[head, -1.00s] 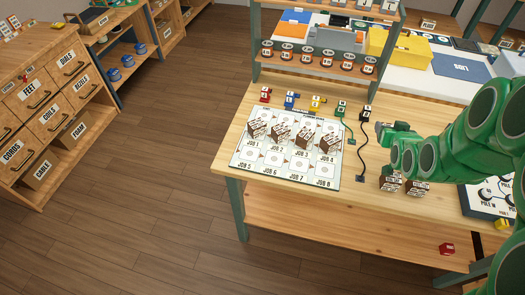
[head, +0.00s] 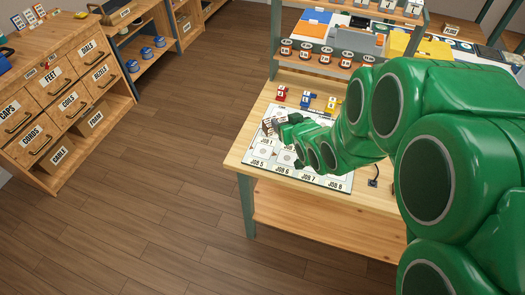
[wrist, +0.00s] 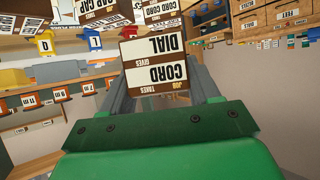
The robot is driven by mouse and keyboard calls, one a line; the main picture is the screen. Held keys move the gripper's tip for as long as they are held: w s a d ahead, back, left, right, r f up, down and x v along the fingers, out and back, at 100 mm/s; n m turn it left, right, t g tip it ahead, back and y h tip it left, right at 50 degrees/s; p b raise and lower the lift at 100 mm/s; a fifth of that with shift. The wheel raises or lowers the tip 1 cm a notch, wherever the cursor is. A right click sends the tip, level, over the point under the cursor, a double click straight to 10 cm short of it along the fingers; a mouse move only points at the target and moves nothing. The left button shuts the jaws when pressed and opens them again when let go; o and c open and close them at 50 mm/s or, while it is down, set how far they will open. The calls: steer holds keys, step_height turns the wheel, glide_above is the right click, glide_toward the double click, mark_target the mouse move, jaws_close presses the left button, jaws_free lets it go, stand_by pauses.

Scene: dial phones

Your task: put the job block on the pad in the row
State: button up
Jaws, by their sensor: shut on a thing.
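My gripper (head: 283,126) is over the upper left of the white job sheet (head: 272,161), near the JOB 1 label. In the wrist view its grey fingers (wrist: 158,72) are shut on a brown and white job block (wrist: 157,76), labelled with CORD and DIAL. Other job blocks (wrist: 162,12) stand just beyond it. In the head view a brown and white block (head: 268,125) shows beside my gripper; I cannot tell if it is the held one. My arm hides most of the upper row. The lower pads, JOB 5 to JOB 8, show partly, with no block visible on them.
Coloured small pieces (head: 306,100) stand behind the sheet. A rack with orange-ringed dials (head: 326,54) stands at the table's back. A black cord end (head: 373,182) lies right of the sheet. A labelled drawer cabinet (head: 62,85) stands across open floor at left.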

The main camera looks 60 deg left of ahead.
steer(key=s+a+n+g, duration=0.1)
steer(key=s+a, duration=0.1)
steer(key=s, duration=0.5)
steer(key=shift+f, duration=4.1)
steer(key=shift+f, duration=0.15)
steer(key=o, duration=1.1)
steer(key=shift+d+r, duration=0.3)
steer(key=shift+r, duration=0.1)
steer(key=shift+v, duration=3.35)
steer(key=shift+w, duration=0.1)
